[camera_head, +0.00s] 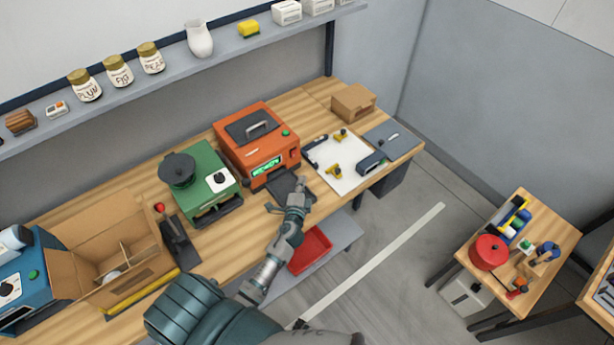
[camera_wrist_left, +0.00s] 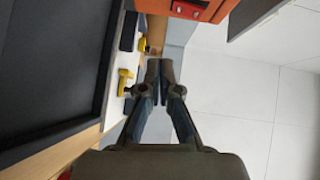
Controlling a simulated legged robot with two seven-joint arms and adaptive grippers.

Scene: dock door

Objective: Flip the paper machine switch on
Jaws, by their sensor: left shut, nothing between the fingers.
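An orange machine (camera_head: 257,148) stands on the workbench, with a dark lid, a handle, a lit green panel (camera_head: 266,167) and a small green button (camera_head: 285,132). A dark tray (camera_head: 290,186) sticks out at its front. My left gripper (camera_head: 301,186) is shut and empty over the tray's front right side, in front of the machine. In the left wrist view the shut fingers (camera_wrist_left: 167,68) point at the orange machine (camera_wrist_left: 185,9), partly cut off by the top edge. The dark tray (camera_wrist_left: 50,70) fills the left side there.
A green machine (camera_head: 208,185) stands left of the orange one, then a red-knobbed lever (camera_head: 160,208) and an open cardboard box (camera_head: 70,242). A white board (camera_head: 340,175) with yellow tools lies to the right. A red bin (camera_head: 310,249) sits below the bench edge.

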